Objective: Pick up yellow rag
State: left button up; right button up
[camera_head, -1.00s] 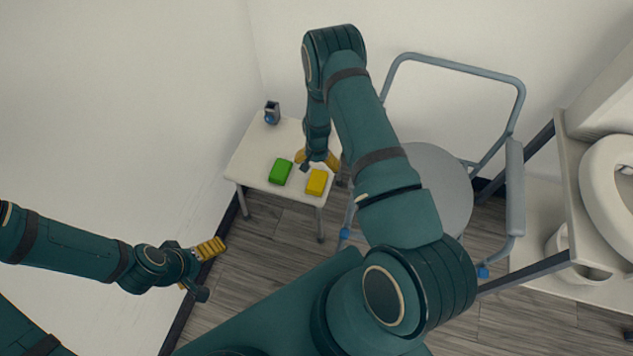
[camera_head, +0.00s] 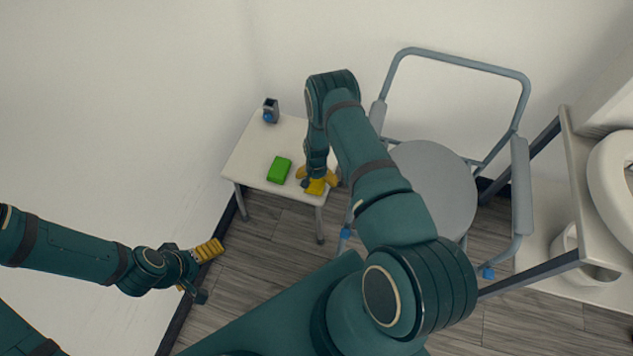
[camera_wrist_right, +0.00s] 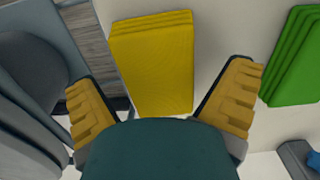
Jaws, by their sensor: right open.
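The yellow rag (camera_head: 315,188) is a folded pad on the small white table, near its front right corner. My right gripper (camera_head: 317,178) is over it and hides part of it in the head view. In the right wrist view, the yellow rag (camera_wrist_right: 155,65) lies between and beyond the two spread yellow fingers of my right gripper (camera_wrist_right: 163,97). The right gripper is open and empty; whether it touches the rag I cannot tell. My left gripper (camera_head: 207,268) is low at the left, far from the table; its finger gap is not clear.
A green folded rag (camera_head: 279,169) lies left of the yellow one. A grey holder with a blue part (camera_head: 270,111) stands at the table's (camera_head: 247,160) back left. A grey commode chair (camera_head: 435,185) stands close on the right, with a toilet (camera_head: 612,180) beyond.

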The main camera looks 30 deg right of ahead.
jog(key=c, duration=1.1)
jog(key=shift+r, duration=0.15)
notch_tip(320, 180, up, 10)
jog(key=p, duration=0.2)
jog(key=shift+p, duration=0.4)
